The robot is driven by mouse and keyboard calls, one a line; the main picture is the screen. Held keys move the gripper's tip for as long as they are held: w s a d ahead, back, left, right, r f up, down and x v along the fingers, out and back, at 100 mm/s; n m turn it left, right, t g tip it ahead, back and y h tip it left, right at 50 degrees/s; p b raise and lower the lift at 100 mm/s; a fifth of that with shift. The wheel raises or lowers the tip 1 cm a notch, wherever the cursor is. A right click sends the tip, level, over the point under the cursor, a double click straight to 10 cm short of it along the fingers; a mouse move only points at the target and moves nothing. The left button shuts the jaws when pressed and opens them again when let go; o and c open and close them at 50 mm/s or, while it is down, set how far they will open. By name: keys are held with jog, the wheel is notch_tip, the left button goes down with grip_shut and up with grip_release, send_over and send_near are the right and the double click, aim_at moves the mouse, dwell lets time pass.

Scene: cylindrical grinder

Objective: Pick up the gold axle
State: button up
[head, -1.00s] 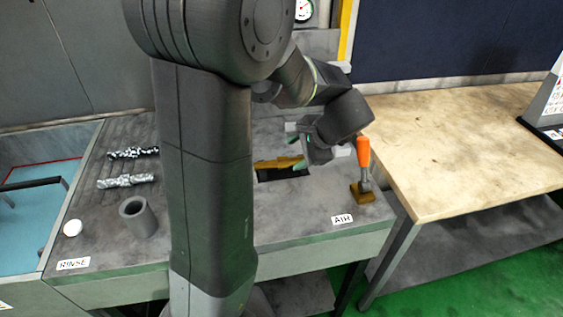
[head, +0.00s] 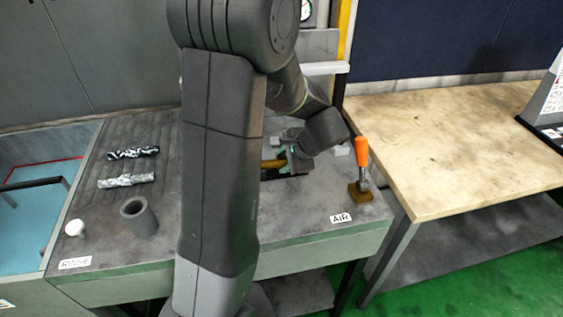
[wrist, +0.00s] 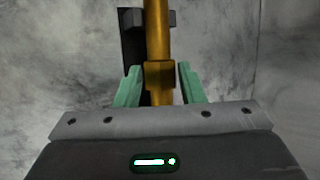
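The gold axle (head: 271,163) lies at a dark opening in the grey bench top, partly hidden behind my arm and gripper. In the wrist view the axle (wrist: 157,35) runs from the top edge down between my fingers, with a thicker collar near the fingertips. My gripper (wrist: 160,85) has green fingers, one on each side of the axle, with small gaps showing. It is open around the axle. In the head view my gripper (head: 289,165) is low over the opening, at the axle's right part.
An orange-handled tool (head: 362,155) stands right of my gripper by the AIR label (head: 341,218). Two mottled shafts (head: 127,181), a grey hollow cylinder (head: 138,217) and a white round object (head: 74,228) are on the left. A wooden table (head: 450,140) stands at right.

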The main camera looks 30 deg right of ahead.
grip_shut()
jog(key=shift+r, duration=0.1)
